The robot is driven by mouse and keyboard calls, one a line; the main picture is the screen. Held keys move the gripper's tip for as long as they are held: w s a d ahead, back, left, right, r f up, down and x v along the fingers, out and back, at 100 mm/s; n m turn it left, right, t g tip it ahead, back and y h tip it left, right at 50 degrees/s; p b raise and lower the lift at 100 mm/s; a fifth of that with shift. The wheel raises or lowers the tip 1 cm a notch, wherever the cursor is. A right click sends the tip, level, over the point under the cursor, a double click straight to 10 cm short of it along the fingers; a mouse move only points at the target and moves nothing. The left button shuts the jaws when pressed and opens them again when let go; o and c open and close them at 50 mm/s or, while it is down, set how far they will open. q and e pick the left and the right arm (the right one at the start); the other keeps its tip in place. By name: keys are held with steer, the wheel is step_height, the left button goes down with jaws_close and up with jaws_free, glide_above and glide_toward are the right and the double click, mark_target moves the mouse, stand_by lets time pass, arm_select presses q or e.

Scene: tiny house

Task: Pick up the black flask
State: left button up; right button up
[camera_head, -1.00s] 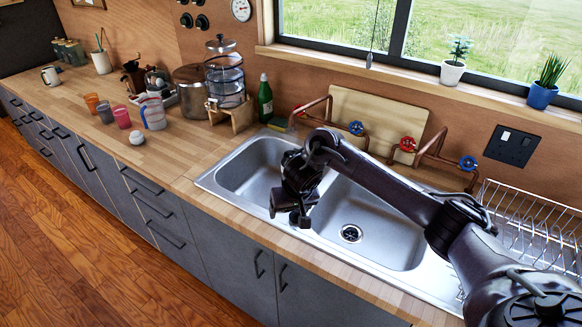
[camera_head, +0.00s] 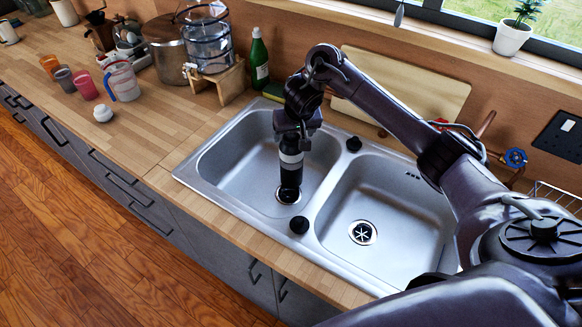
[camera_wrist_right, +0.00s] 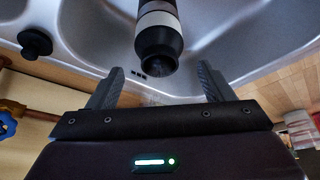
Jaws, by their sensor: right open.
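The black flask (camera_head: 290,179) has a pale grey band and stands roughly upright in the left sink basin, beside or over its drain. My right gripper (camera_head: 297,128) is right above it, pointing down, and partly hides its top. In the right wrist view the flask (camera_wrist_right: 158,42) shows its dark end and pale band between and beyond the fingers. The right gripper (camera_wrist_right: 158,84) is open there, with a finger on each side and a visible gap to the flask. My left gripper is not in view.
The right basin (camera_head: 386,205) is empty. A green bottle (camera_head: 259,60) and a glass dispenser (camera_head: 208,40) stand behind. Cups and a jug (camera_head: 122,82) stand left.

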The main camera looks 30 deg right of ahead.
mark_target(294, 145)
steer(key=b+x, duration=0.1)
steer(key=x, duration=0.2)
steer(key=shift+d, duration=0.1)
steer(key=b+x, duration=0.2)
steer(key=shift+w+f+b, duration=0.1)
steer(key=shift+f+b, duration=0.15)
steer(key=shift+b, duration=0.05)
steer(key=x, duration=0.2)
steer(key=shift+w+d+f, duration=0.1)
steer(key=shift+w+f, duration=0.2)
steer(key=shift+c, duration=1.1)
jaws_close()
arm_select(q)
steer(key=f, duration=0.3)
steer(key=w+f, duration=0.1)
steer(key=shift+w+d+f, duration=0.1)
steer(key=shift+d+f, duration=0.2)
arm_select(e)
steer(key=shift+w, duration=0.15)
